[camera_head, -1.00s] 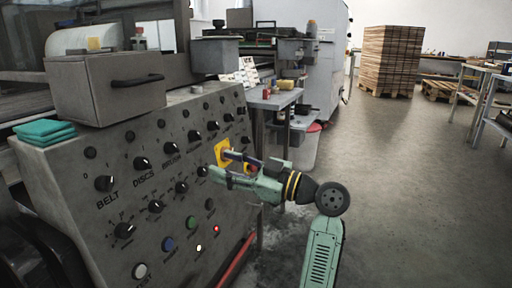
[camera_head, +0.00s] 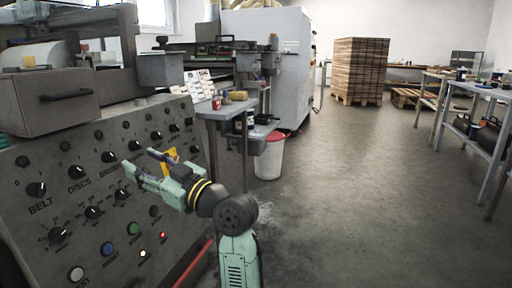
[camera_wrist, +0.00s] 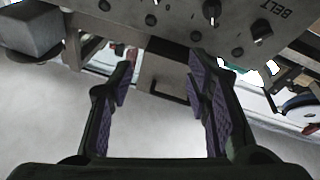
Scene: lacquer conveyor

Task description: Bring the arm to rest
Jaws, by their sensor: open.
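My gripper (camera_head: 140,163) is open and empty in the head view, in front of the sloped grey control panel (camera_head: 84,213). Its two fingers point left towards the panel's knobs, and I cannot tell how far they are from the face.
A grey box (camera_head: 50,100) sits on top of the panel. A small table (camera_head: 225,112) with items stands behind, near a white bin with a red lid (camera_head: 269,158). Pallet stacks (camera_head: 358,70) and workbenches (camera_head: 480,92) are farther off. The floor (camera_head: 370,190) to the right is clear.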

